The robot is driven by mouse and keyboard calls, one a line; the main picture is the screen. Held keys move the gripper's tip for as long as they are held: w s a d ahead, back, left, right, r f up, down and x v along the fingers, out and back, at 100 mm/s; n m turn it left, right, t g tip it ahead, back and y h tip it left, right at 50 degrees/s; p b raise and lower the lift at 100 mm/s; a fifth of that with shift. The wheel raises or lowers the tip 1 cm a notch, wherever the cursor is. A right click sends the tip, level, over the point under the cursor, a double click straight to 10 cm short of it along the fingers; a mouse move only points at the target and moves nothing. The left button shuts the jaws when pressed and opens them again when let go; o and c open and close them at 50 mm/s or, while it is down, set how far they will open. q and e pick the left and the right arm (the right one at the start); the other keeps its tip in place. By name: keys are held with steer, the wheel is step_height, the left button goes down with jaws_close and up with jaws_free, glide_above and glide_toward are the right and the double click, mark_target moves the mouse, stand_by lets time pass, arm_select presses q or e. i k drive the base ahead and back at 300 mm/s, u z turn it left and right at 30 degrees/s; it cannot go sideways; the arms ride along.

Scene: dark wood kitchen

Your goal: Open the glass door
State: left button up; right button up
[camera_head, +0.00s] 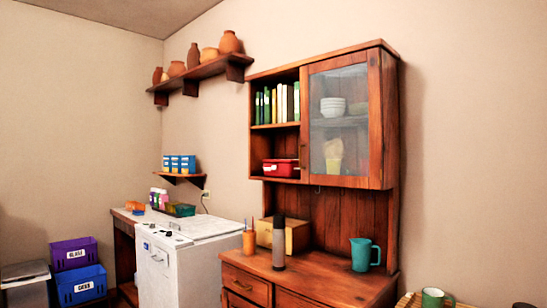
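The glass door (340,121) is the right-hand door of the upper part of a dark wood hutch. It has a wooden frame around a pane and looks shut. White stacked bowls (333,106) and a pale yellowish item (334,152) show through the pane. A small dark handle or catch seems to sit on the door's left frame, too small to make out clearly. Neither of my grippers is in view.
The hutch counter (320,277) holds a teal mug (364,254), a dark grinder-like cylinder (279,243), a wooden box (290,235) and an orange cup with sticks (249,242). A white chest appliance (185,262) stands left. A green mug (432,297) is at lower right.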

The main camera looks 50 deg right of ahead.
mark_target(372, 56)
steer(key=z, duration=0.1)
steer(key=i, duration=2.35)
steer(key=z, duration=1.15)
steer(key=i, duration=1.35)
steer(key=z, duration=1.35)
